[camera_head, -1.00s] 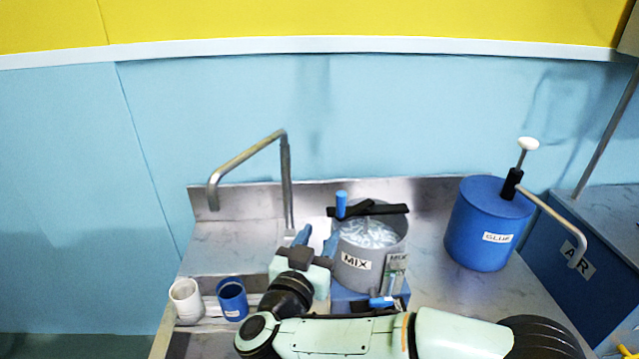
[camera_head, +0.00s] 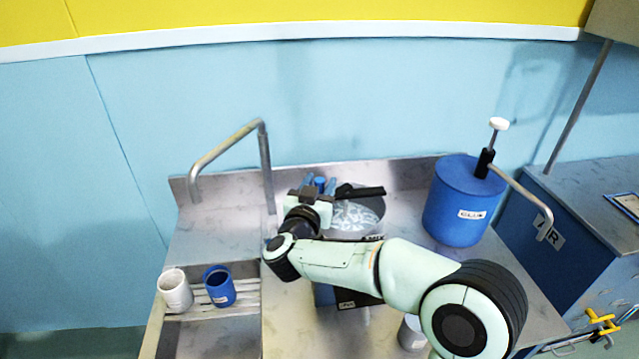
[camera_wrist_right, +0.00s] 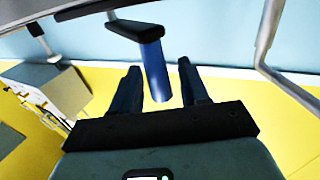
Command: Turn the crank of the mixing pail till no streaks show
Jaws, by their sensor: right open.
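The grey mixing pail (camera_head: 379,222) stands on the metal counter, partly hidden behind my right arm. Pale white streaks show in its blue-grey contents (camera_head: 352,217). A black crank bar (camera_head: 362,191) crosses its top, with an upright blue crank handle (camera_head: 319,183) at the bar's left end. My right gripper (camera_head: 318,188) is open at the handle. In the right wrist view, the blue handle (camera_wrist_right: 156,75) hangs from the black bar (camera_wrist_right: 133,28) between the two spread fingers of the gripper (camera_wrist_right: 160,68), with gaps on both sides. My left gripper is not in view.
A blue glue drum (camera_head: 460,210) with a pump stands right of the pail. A bent metal tap (camera_head: 266,165) rises at the left. A white cup (camera_head: 174,291) and a blue cup (camera_head: 220,288) sit on a rack. A blue AIR cabinet (camera_head: 575,250) stands at far right.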

